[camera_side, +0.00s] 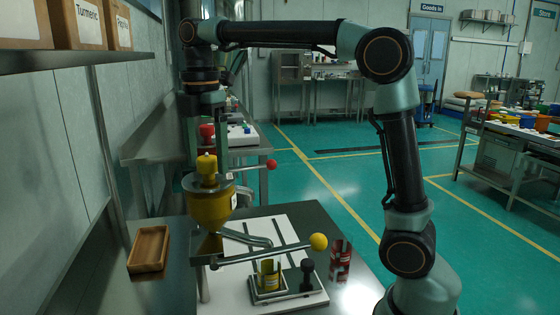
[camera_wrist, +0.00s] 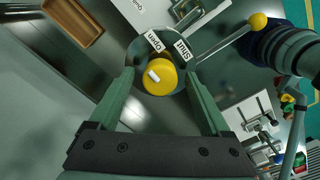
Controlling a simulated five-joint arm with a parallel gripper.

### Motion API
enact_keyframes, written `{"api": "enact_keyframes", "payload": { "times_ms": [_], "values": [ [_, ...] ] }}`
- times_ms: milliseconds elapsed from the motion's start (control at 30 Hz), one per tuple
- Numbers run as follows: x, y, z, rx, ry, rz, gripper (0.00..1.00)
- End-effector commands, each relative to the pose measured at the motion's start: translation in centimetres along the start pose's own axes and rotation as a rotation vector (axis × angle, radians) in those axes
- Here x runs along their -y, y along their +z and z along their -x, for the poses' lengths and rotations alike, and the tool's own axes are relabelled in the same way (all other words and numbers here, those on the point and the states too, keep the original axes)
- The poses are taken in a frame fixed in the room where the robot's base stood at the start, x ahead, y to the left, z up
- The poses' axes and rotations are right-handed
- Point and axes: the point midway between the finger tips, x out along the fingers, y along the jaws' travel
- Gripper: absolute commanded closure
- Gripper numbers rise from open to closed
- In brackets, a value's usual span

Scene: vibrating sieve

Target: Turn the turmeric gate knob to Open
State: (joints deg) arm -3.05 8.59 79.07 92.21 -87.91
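The yellow gate knob (camera_wrist: 161,83) shows near the top centre of the wrist view, with a short white mark on its upper-left part. The Open label (camera_wrist: 155,42) and the Shut label (camera_wrist: 183,50) lie just beyond it, Shut to the right of Open. The mark does not line up clearly with either label. In the side view the knob (camera_side: 207,165) stands on top of the yellow hopper (camera_side: 208,207). My gripper (camera_wrist: 159,74) is open, one green finger on each side of the knob, with gaps visible. In the side view my gripper hangs above the hopper.
A lever with a yellow ball (camera_side: 318,242) extends right from the stand. A yellow container (camera_side: 270,275) sits below the spout. A red tin (camera_side: 340,260) stands right of it. A wooden tray (camera_side: 149,249) lies left. A wall shelf (camera_side: 70,62) with labelled boxes is upper left.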

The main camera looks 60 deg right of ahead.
Motion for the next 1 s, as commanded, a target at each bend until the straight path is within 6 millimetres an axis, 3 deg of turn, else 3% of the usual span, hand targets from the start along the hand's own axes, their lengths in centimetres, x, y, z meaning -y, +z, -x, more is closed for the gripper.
{"api": "enact_keyframes", "payload": {
  "times_ms": [267, 1000],
  "values": [
    [-0.1, 0.0, 0.5, 0.0, 0.0, -0.001, 0.18],
    [-0.1, 0.0, 10.0, 0.0, 0.001, -0.001, 0.18]
  ]
}}
